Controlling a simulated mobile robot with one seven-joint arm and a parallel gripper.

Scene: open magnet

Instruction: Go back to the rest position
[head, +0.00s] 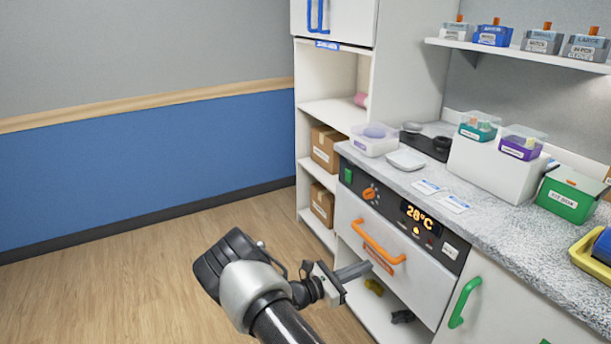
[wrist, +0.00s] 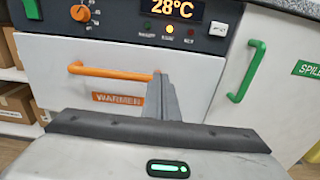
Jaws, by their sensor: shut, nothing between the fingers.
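My gripper (head: 366,269) is shut with nothing in it. In the head view it reaches from the lower middle toward the white front of the warmer (head: 418,280). In the wrist view the shut fingers (wrist: 161,88) stand in front of the warmer's front, by the right end of its orange handle (wrist: 110,72). I cannot tell whether the fingers touch the handle. In the head view the same handle (head: 378,243) lies just above and beyond the fingertips. The warmer's front looks closed, and its display (head: 420,217) reads 28°C.
A green-handled door (head: 465,302) is right of the warmer. Below the warmer is an open space with a yellow item (head: 374,287) and a dark item (head: 402,316). Open shelves with cardboard boxes (head: 325,148) stand to the left. The wooden floor (head: 130,285) at left is clear.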

